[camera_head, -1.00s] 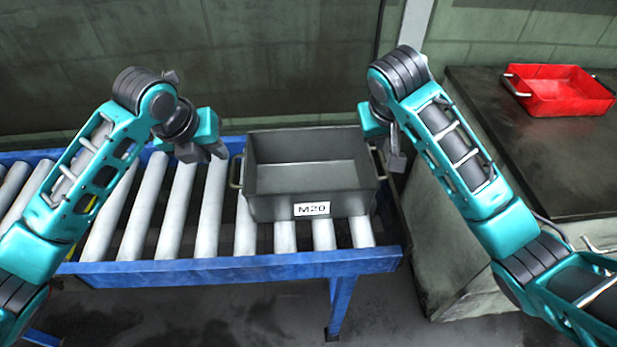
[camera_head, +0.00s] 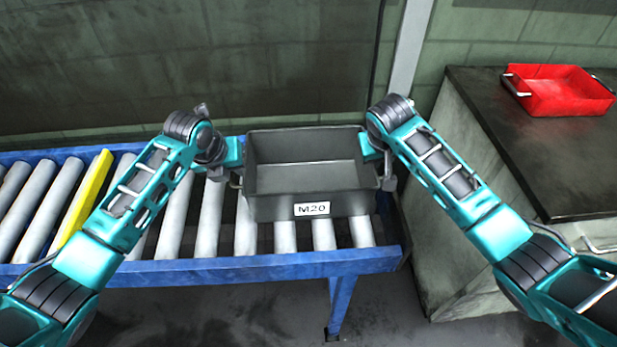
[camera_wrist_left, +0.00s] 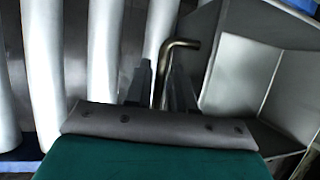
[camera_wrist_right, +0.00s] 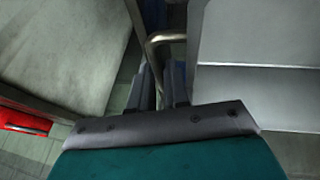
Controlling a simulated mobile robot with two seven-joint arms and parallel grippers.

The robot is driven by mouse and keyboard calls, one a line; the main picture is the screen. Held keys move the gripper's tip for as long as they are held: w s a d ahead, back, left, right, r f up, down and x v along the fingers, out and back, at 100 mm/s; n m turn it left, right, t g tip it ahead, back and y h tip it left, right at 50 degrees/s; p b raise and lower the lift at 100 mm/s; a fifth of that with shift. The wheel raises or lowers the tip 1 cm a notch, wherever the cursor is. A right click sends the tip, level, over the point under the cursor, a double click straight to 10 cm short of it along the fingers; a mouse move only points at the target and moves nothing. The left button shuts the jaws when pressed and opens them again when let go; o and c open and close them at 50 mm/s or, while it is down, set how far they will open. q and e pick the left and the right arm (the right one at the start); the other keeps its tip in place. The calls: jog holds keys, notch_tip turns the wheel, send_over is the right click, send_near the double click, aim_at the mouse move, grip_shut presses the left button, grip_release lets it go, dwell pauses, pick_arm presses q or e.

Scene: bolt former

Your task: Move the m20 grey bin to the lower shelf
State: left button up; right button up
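The M20 grey bin (camera_head: 310,200) stands upright and empty on the roller conveyor, its label facing me. My left gripper (camera_head: 232,172) is at its left handle. In the left wrist view the handle (camera_wrist_left: 163,70) lies between the left gripper's two fingers (camera_wrist_left: 161,88), which stand apart around it. My right gripper (camera_head: 382,172) is at the right handle. In the right wrist view that handle (camera_wrist_right: 158,40) runs down between the right gripper's close-set fingers (camera_wrist_right: 160,88); whether they press on it I cannot tell. The lower shelf is not clearly in view.
The blue-framed roller conveyor (camera_head: 230,270) carries the bin near its right end. A yellow bar (camera_head: 84,195) lies across the rollers at left. A dark-topped cabinet (camera_head: 530,170) stands close on the right, with a red bin (camera_head: 560,92) on top. A wall is behind.

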pick_arm(q)
jog(key=shift+c, duration=0.2)
pick_arm(e)
jog(key=shift+c, duration=0.2)
pick_arm(q)
grip_shut()
pick_arm(e)
grip_shut()
pick_arm(q)
jog(key=shift+r, duration=0.15)
pick_arm(e)
jog(key=shift+r, duration=0.1)
dwell(0.4)
